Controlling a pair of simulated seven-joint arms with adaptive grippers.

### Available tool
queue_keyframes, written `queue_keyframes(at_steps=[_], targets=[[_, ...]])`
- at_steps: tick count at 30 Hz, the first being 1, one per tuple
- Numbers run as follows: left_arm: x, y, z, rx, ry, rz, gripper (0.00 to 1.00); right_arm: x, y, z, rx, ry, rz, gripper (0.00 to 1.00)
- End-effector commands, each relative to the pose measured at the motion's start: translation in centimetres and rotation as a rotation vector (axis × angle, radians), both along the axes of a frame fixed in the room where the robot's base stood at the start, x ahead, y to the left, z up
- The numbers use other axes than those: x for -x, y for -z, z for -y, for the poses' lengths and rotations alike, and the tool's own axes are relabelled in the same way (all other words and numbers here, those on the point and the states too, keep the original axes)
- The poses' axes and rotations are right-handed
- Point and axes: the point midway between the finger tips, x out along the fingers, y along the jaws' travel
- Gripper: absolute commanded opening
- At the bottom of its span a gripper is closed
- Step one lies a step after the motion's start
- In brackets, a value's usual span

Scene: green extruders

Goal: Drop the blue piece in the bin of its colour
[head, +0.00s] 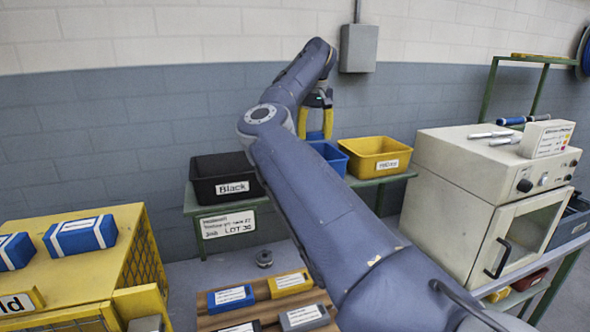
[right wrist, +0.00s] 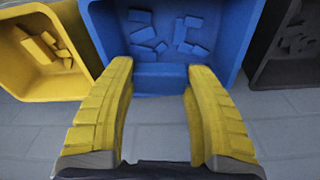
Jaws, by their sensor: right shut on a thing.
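My right gripper (head: 316,128) is above the blue bin (head: 330,157) on the back shelf, its yellow fingers pointing down. In the right wrist view the fingers (right wrist: 160,78) are shut on a blue piece (right wrist: 160,84), which blends with the blue bin (right wrist: 97,30) behind it. Several blue pieces (right wrist: 148,34) lie inside that bin. In the head view the held piece cannot be made out, and my right arm covers part of the blue bin. My left gripper is in neither view.
A black bin (head: 222,172) stands left of the blue bin and a yellow bin (head: 365,168) right. A wooden board (head: 262,313) with labelled coloured blocks lies in front. A yellow cage (head: 150,250) is at left, a cream oven (head: 470,230) at right.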

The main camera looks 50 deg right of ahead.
Motion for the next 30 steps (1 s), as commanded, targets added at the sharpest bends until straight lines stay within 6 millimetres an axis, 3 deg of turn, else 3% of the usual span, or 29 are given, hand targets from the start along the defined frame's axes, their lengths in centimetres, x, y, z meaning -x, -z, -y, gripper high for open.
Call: queue_keyframes(at_steps=[15,29,30], targets=[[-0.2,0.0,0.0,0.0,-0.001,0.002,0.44,0.0,4.3,0.0,0.001,-0.001,-0.001,0.24],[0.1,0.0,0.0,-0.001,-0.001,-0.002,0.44,0.0,4.7,0.0,0.001,-0.001,0.001,0.24],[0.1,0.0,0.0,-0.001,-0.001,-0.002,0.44,0.0,4.7,0.0,0.001,-0.001,0.001,0.58]])
